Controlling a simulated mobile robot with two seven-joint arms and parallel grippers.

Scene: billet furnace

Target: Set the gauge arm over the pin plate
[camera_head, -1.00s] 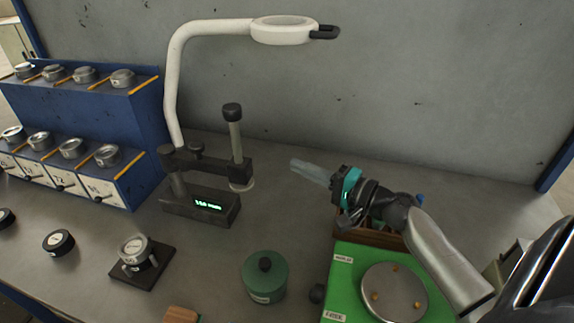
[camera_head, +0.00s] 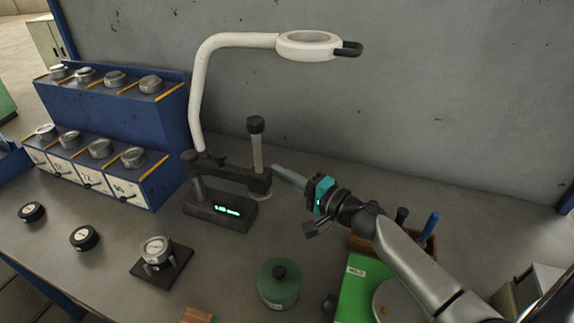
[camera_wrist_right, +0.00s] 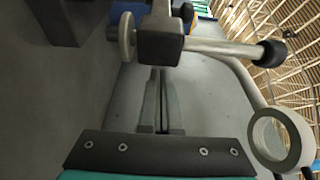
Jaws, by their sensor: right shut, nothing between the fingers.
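The gauge arm (camera_head: 233,176) is a dark bar on a stand with a green-lit display (camera_head: 227,211). Its free end carries an upright grey rod with a black knob (camera_head: 256,125) and a pale disc below. In the right wrist view the arm's end block (camera_wrist_right: 159,40) is close ahead. My right gripper (camera_head: 277,170) is shut and empty, with its fingertips beside the arm's end; contact is unclear. Its fingers also show in the wrist view (camera_wrist_right: 159,75). A round metal plate, likely the pin plate (camera_head: 386,302), sits on a green box, mostly hidden by my right arm.
A white ring-lamp (camera_head: 308,45) stands behind the gauge. A blue rack (camera_head: 113,115) of metal cups is left. A dial gauge on a dark block (camera_head: 157,252), a green lidded pot (camera_head: 279,286) and black pucks (camera_head: 84,237) stand in front. The back right bench is clear.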

